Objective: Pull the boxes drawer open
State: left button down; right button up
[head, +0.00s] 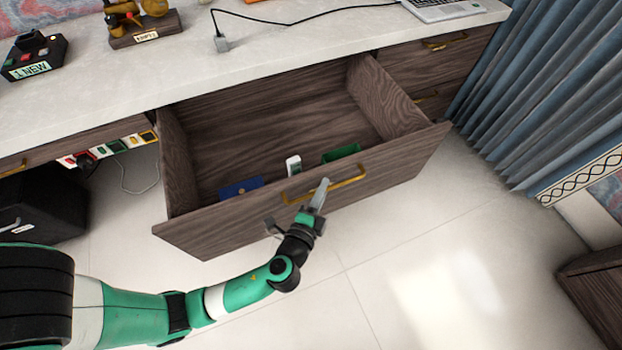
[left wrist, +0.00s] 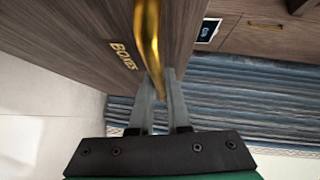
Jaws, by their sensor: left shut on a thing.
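The boxes drawer (head: 245,225) is a dark wood drawer pulled well out from under the desk, its inside in view. In the left wrist view its front (left wrist: 95,30) carries the gold word "BOXES". A gold bar handle (head: 345,184) runs along the front; it also shows in the left wrist view (left wrist: 148,35). My left gripper (head: 318,198) is at the handle, in front of the drawer. In the left wrist view its fingers (left wrist: 163,85) are shut on the handle. My right gripper is not in view.
Inside the drawer are a blue item (head: 240,188), a small white item (head: 293,165) and a green item (head: 341,153). Closed drawers with gold handles (head: 445,42) stand at right beside a blue curtain (head: 535,95). The tiled floor (head: 400,240) before the drawer is clear.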

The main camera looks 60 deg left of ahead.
pick_arm(q)
jog(key=shift+d, duration=0.65)
jog(key=shift+s, duration=0.1)
jog(key=c, duration=0.9)
grip_release()
